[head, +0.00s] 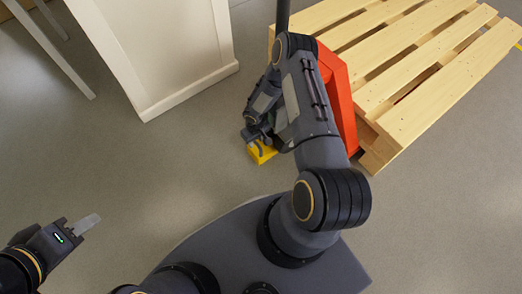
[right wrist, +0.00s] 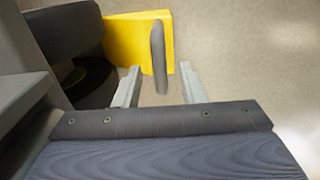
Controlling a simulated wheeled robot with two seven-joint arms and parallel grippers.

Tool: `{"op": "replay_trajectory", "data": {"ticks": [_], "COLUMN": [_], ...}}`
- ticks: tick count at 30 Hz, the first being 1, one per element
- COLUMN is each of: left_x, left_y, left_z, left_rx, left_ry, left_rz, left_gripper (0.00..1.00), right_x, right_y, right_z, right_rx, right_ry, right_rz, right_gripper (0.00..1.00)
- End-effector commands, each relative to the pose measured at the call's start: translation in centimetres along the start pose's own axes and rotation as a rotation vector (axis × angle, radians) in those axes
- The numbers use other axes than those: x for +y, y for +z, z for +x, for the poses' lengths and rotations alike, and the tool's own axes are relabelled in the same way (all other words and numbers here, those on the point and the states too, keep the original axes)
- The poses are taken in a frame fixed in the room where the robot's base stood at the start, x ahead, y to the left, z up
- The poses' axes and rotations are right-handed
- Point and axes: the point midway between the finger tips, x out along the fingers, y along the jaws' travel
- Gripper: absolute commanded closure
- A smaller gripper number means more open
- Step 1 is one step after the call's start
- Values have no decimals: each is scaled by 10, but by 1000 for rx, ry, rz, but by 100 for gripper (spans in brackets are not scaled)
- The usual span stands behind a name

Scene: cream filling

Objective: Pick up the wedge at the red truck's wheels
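The yellow wedge (head: 259,154) lies on the floor beside the red truck (head: 341,98). In the right wrist view the wedge (right wrist: 130,38) has a grey upright handle (right wrist: 158,58) and sits by a dark wheel (right wrist: 65,30). My right gripper (right wrist: 160,80) is open, with one finger on each side of the handle. Whether the fingers touch it is not clear. In the head view my right gripper (head: 258,136) is just above the wedge and partly covers it.
A wooden pallet (head: 420,75) rests at the red truck on the right. A white cabinet (head: 165,55) stands at upper left, with a light-coloured leg (head: 65,65) further left. The grey floor (head: 150,170) between the cabinet and my base is clear.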

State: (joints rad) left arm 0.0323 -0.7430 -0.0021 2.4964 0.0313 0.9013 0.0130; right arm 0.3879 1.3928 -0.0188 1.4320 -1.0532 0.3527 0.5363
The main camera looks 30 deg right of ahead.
Motion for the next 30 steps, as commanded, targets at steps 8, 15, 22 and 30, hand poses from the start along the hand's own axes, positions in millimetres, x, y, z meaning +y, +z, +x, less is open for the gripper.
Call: {"op": "replay_trajectory", "data": {"ticks": [8,15,22,30], "left_x": [-5,-5,-5,-5], "left_y": [6,5,5,5], "left_z": [11,10,10,10], "left_rx": [0,0,0,0], "left_ry": [0,0,0,0], "left_rz": [0,0,0,0], "left_gripper": [64,64,64,64], "right_x": [0,0,0,0], "right_y": [0,1,1,1], "right_z": [28,27,27,27], "right_rx": [2,2,1,1], "right_ry": [0,0,0,1], "right_rz": [2,1,1,2], "right_gripper": [63,70,100,100]}}
